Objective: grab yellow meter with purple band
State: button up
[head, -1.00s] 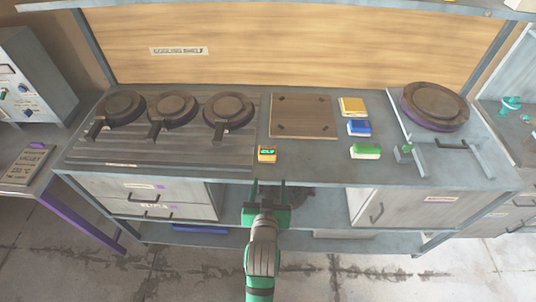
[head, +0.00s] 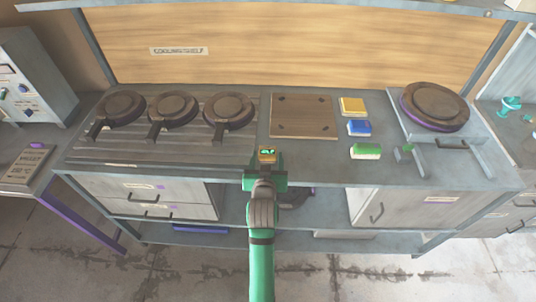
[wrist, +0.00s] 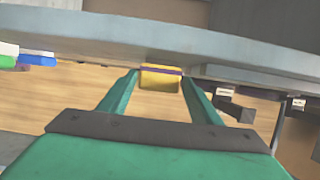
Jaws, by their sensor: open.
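The yellow meter (head: 267,152) with a small green display sits near the front edge of the bench. In the wrist view the yellow meter (wrist: 160,79) shows a purple band across its upper part. My green gripper (head: 266,165) is right at the meter in the head view and hides its lower part. In the wrist view my gripper (wrist: 161,86) is open, one finger on each side of the meter. Thin gaps seem to show beside it; I cannot tell whether either finger touches it.
A brown board (head: 303,116) lies behind the meter. Yellow, blue (head: 359,128) and green blocks (head: 366,151) and a round press (head: 435,106) are at right. The bench's front edge runs close to my gripper.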

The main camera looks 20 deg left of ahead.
aim_at(267, 157)
jog(key=shift+x, duration=1.6)
jog(key=c, duration=0.9)
jog(key=shift+r, duration=0.15)
